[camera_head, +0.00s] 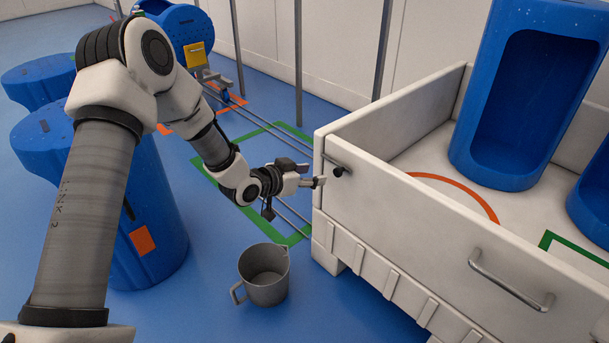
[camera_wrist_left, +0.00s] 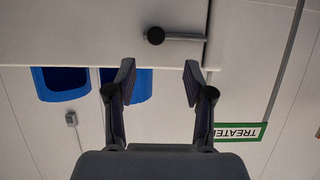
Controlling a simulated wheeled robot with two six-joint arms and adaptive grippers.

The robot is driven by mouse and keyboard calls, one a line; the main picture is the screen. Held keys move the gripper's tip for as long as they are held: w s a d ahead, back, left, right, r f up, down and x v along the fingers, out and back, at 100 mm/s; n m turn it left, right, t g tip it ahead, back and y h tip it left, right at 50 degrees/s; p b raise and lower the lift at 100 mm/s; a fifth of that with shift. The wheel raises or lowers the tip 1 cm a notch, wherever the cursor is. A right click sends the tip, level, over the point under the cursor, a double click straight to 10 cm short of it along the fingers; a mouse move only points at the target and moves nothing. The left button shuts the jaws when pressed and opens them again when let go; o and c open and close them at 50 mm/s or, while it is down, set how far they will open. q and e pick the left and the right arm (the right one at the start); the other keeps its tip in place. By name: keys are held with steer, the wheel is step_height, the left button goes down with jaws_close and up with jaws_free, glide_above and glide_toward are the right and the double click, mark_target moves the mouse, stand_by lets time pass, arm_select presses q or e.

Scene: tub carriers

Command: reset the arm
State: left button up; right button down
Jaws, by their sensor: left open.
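My left arm comes in from the left in the head view. Its gripper (camera_head: 312,181) is beside the near left corner of the white carrier (camera_head: 420,235), close to a black-knobbed latch (camera_head: 338,171). In the left wrist view the two fingers (camera_wrist_left: 158,78) are spread apart with nothing between them. The black knob (camera_wrist_left: 155,36) shows beyond the fingertips in that view, apart from them. My right gripper is not in view.
Blue tubs (camera_head: 520,90) stand inside the carrier, which has a metal handle (camera_head: 510,286) on its near side. A grey jug (camera_head: 265,275) stands on the blue floor below my gripper. Large blue containers (camera_head: 165,220) stand behind my arm. Thin metal posts (camera_head: 298,60) rise behind.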

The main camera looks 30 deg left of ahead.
arm_select(q)
steer(key=v, duration=0.2)
steer(key=shift+s+a+r, duration=0.1)
steer(key=shift+s, duration=0.2)
steer(key=s+d+f+g, duration=0.35)
steer(key=s+f, duration=0.35)
steer(key=f, duration=0.3)
steer(key=s+d+f+g, duration=0.35)
steer(key=s+f, duration=0.35)
steer(key=f, duration=0.4)
steer(key=s+f+n+g+y, duration=0.2)
steer(key=s+f+g, duration=0.1)
steer(key=s, duration=0.8)
steer(key=s+f+n+g+y, duration=0.2)
steer(key=s+f+g, duration=0.1)
steer(key=s, duration=0.9)
step_height(320, 180, up, 33)
steer(key=a+p, duration=0.1)
steer(key=p, duration=3.1)
steer(key=shift+a+y+p, duration=0.2)
steer(key=shift+y+p, duration=0.1)
steer(key=shift+p, duration=0.05)
